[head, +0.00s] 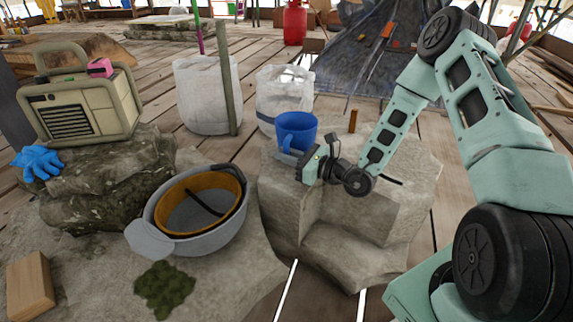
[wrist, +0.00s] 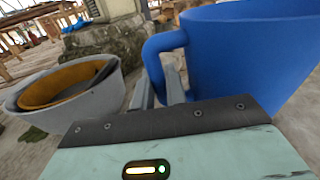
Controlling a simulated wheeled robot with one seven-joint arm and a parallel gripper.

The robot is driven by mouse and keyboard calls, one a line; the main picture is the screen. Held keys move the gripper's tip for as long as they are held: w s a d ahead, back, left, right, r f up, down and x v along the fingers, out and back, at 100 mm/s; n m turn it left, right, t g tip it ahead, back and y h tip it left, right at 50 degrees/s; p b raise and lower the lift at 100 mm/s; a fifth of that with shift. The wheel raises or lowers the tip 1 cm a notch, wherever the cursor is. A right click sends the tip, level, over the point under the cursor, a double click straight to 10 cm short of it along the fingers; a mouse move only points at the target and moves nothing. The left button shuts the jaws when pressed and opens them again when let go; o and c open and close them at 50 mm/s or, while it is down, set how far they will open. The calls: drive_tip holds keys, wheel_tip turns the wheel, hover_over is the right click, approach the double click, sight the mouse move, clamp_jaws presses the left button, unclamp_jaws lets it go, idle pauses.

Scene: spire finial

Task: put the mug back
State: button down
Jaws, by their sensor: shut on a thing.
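The blue mug (head: 297,131) is at the top of the pale stone block, upright in the head view. I cannot tell whether its base touches the stone. My gripper (head: 297,160) is at the mug's near left side, shut on its handle. In the wrist view the mug (wrist: 250,55) fills the upper right, and its handle (wrist: 156,62) runs down to the two fingers (wrist: 160,88). The mug's base is hidden behind my gripper in the head view.
The stone block (head: 340,210) has a small brown peg (head: 353,120) on top. A grey bowl-shaped helmet (head: 165,240) with an orange lining lies left. A radio (head: 80,110), blue glove (head: 38,163) and wooden block (head: 30,285) are further left. White containers (head: 207,95) stand behind.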

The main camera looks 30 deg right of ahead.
drive_tip(key=shift+f, duration=0.7)
drive_tip(key=shift+r, duration=0.15)
drive_tip(key=c, duration=1.4)
unclamp_jaws()
drive_tip(key=shift+c, duration=0.2)
